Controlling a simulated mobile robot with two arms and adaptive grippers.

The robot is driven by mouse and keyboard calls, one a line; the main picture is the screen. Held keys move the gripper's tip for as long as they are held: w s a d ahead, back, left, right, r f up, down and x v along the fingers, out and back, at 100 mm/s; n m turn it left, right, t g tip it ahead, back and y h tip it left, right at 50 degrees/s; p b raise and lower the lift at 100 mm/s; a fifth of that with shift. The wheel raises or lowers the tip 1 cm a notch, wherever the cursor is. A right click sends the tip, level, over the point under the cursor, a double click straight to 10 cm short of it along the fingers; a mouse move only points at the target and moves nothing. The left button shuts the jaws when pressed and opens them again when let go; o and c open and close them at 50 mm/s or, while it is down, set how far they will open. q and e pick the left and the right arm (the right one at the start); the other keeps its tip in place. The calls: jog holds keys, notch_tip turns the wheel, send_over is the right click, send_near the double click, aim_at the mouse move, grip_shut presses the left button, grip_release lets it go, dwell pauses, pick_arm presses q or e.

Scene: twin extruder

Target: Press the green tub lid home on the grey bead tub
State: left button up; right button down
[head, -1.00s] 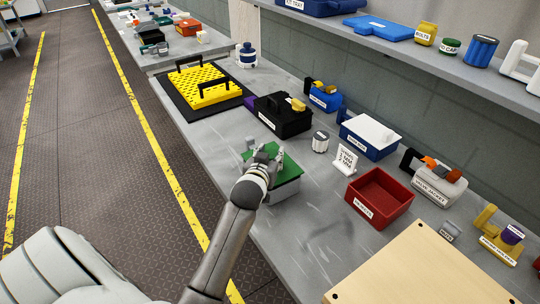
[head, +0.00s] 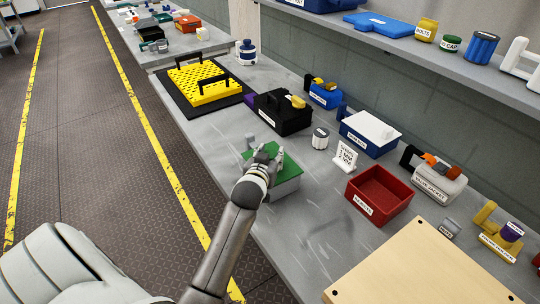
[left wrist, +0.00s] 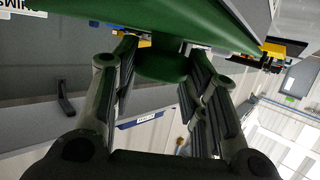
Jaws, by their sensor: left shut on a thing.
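The green tub lid (head: 289,165) lies over the top of the grey bead tub (head: 287,190) near the front edge of the bench. My left gripper (head: 265,153) is over the lid's left part. There my left gripper (left wrist: 160,72) is shut on the lid's round green knob (left wrist: 160,62), with a finger on each side. The arm hides part of the tub and lid. I cannot tell whether the lid is flush with the rim. My right gripper is not in view.
A red open bin (head: 380,193) and a small white sign (head: 346,156) stand to the right. A black toolbox (head: 283,113) and a yellow perforated tray (head: 205,84) stand behind. A wooden board (head: 430,270) lies at the front right. Bare bench lies between tub and board.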

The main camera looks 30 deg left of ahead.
pick_arm(q)
jog(key=shift+f, duration=0.3)
jog(key=o, duration=0.9)
jog(key=shift+o, duration=0.2)
jog(key=shift+s, duration=0.1)
jog(key=v, duration=1.1)
jog(key=shift+s+d+r, duration=0.15)
jog(key=shift+s+r, duration=0.05)
jog(key=shift+s, duration=0.15)
